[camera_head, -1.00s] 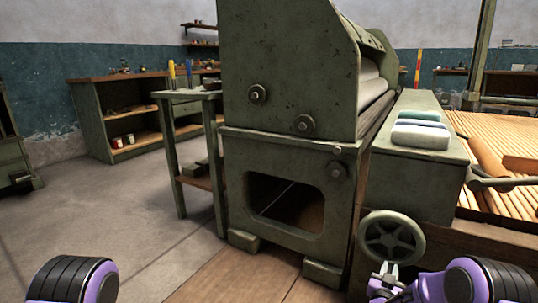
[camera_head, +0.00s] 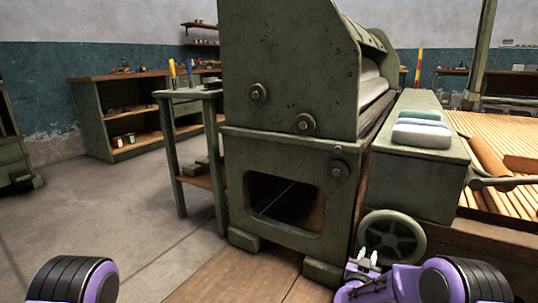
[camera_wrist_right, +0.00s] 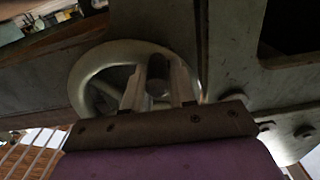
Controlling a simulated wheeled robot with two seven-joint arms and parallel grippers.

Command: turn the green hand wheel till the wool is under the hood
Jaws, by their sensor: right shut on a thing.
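The green hand wheel (camera_head: 392,237) is upright on the front of the machine, below the green box. It also shows in the right wrist view (camera_wrist_right: 88,84). My right gripper (camera_head: 367,258) is at the wheel's lower left in the head view. In the wrist view its fingers (camera_wrist_right: 158,88) are shut on the wheel's small round handle (camera_wrist_right: 157,86). The green hood (camera_head: 290,65) stands left of the wheel. Pale material (camera_head: 373,88) shows at its right opening; I cannot tell if this is the wool. My left arm shows at lower left, its gripper out of view.
A green box (camera_head: 420,185) carries folded pale pads (camera_head: 421,135). The slatted wooden apron (camera_head: 455,125) lies to the right with a wooden roller (camera_head: 488,158) over it. A small green table (camera_head: 188,95) stands left of the hood. The floor at left is clear.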

